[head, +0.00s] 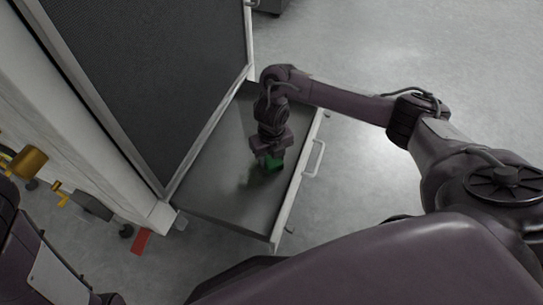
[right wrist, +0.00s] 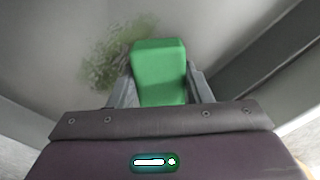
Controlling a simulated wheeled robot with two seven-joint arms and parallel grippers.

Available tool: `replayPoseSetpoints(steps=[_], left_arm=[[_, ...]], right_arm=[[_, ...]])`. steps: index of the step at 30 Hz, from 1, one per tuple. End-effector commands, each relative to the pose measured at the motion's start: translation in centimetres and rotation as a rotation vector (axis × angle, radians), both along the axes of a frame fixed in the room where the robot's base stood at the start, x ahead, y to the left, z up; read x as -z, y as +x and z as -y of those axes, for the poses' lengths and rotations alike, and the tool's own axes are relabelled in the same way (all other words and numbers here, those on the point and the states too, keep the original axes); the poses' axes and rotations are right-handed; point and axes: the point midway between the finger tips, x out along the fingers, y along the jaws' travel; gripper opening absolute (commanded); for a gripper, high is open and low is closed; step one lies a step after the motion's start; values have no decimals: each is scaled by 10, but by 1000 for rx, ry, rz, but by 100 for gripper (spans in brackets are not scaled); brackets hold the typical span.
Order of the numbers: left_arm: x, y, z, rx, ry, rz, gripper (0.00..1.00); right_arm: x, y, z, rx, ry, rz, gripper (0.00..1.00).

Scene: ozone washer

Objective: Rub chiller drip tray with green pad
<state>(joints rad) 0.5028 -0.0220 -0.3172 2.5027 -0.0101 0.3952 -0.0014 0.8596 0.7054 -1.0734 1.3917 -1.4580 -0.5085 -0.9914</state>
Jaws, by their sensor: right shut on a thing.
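The chiller drip tray (head: 230,190) is a dark, flat, wide tray with a pale front edge and handle, sticking out below a tall dark-panelled cabinet. My right gripper (head: 268,158) reaches down over the tray and is shut on the green pad (head: 273,163). In the right wrist view the green pad (right wrist: 160,72) sits between the two fingers, its lower end hidden by the gripper body. A greenish-brown smudge (right wrist: 112,62) shows on the tray surface to the left of the pad. I cannot tell whether the pad touches the tray. My left gripper is not in view.
The cabinet's dark mesh panel (head: 150,70) rises along the tray's left side. The tray's handle (head: 314,158) juts out to the right. Yellow fittings (head: 30,162) and a red piece (head: 141,241) are at lower left. The grey floor on the right is open.

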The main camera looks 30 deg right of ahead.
Motion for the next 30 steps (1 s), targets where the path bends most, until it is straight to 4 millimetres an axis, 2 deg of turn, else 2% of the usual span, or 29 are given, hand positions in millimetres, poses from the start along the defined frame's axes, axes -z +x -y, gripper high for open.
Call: replayPoseSetpoints(steps=[30], left_arm=[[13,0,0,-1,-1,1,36]], right_arm=[[19,1,-1,-1,0,0,27]])
